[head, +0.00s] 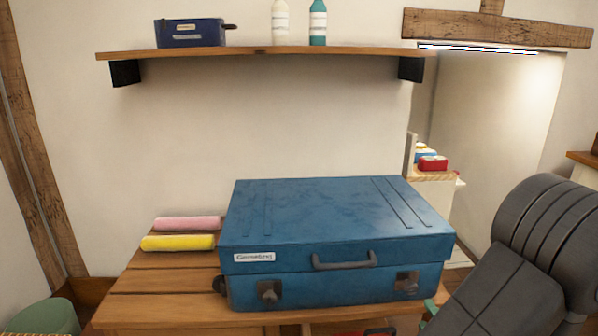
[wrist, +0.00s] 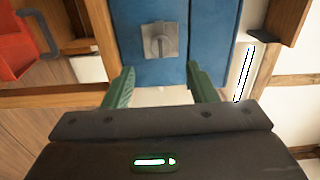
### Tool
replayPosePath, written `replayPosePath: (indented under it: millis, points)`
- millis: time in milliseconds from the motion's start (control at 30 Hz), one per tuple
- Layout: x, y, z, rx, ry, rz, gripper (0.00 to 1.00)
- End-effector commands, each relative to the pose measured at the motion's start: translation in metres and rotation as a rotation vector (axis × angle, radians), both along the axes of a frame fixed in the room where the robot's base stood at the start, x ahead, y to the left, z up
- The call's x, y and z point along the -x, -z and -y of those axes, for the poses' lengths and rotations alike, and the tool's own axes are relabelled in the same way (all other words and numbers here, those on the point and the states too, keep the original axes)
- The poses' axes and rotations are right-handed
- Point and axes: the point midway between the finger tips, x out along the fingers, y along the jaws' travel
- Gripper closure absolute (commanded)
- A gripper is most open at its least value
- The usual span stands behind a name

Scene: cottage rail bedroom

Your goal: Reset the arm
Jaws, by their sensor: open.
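My gripper (wrist: 156,88) shows in the wrist view with its two green fingers apart and nothing between them. Beyond the fingers is the front of a blue suitcase (wrist: 205,35) with a square metal latch (wrist: 158,40). I cannot tell whether the fingertips touch it. In the head view the blue suitcase (head: 330,215) lies shut on a wooden table, with a dark handle and two latches. A bit of green (head: 431,308) at its lower right front corner looks like a fingertip of mine. The rest of the gripper is hidden there.
The wooden table (head: 150,285) holds a pink roll (head: 188,223) and a yellow roll (head: 178,242) left of the suitcase. A wall shelf (head: 260,53) hangs above. A red object (wrist: 25,40) shows in the wrist view.

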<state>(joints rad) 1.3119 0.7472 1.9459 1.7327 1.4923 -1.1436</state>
Motion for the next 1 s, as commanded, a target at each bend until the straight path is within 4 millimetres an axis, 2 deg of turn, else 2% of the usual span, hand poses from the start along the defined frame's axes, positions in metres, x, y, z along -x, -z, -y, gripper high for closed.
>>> replayPosePath:
  millis: [533,1000]
  points:
    - [-0.088,0.001,-0.008,0.002,-0.004,0.002,0.48]
    - [-0.085,-0.004,-0.006,-0.416,0.001,-0.033,0.48]
